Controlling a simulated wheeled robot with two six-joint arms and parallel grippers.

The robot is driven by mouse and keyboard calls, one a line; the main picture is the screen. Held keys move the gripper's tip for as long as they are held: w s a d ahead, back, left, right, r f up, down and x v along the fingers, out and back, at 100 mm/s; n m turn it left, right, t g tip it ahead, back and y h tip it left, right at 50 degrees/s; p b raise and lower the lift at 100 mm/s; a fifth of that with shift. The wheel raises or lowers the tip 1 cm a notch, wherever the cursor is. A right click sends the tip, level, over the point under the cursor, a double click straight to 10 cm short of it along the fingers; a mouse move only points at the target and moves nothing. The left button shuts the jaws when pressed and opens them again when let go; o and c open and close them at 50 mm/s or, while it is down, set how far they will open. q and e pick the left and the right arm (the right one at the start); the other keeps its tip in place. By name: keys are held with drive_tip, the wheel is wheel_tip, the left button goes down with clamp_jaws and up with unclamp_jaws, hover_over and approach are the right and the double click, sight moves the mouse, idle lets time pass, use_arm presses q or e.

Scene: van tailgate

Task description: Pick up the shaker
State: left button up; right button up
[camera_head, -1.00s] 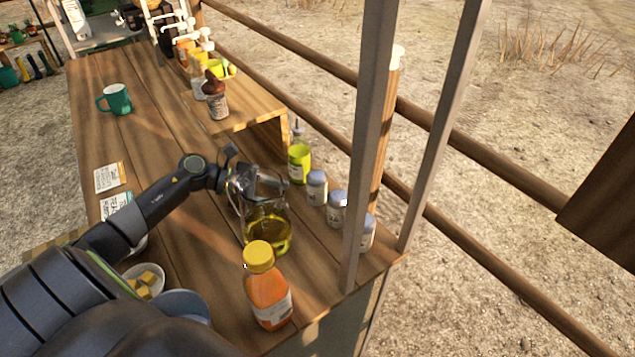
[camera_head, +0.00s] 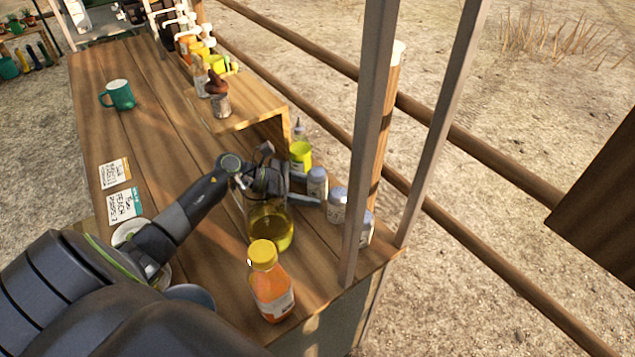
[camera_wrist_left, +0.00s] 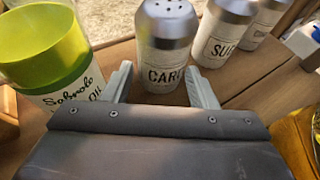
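Three shakers with metal lids and pale labels stand in a row on the counter's right side in the head view: the nearest to my gripper (camera_head: 317,186), a middle one (camera_head: 337,207) and one partly behind the post (camera_head: 366,230). In the left wrist view the first shaker (camera_wrist_left: 167,45), with a pierced lid and a label starting "CAR", stands upright ahead of my left gripper (camera_wrist_left: 160,72). The fingers are open, one toward each side of its lower part; contact cannot be told. In the head view my left gripper (camera_head: 299,189) reaches toward that shaker.
A green-yellow bottle (camera_head: 301,155) stands close left of the first shaker; it is large in the wrist view (camera_wrist_left: 45,45). A glass jug of yellow liquid (camera_head: 268,225) is beneath my wrist. An orange bottle (camera_head: 270,283) stands in front. A grey post (camera_head: 372,130) rises at right.

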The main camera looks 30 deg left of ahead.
use_arm(q)
drive_tip(key=c, duration=0.7)
drive_tip(key=shift+r, duration=0.2)
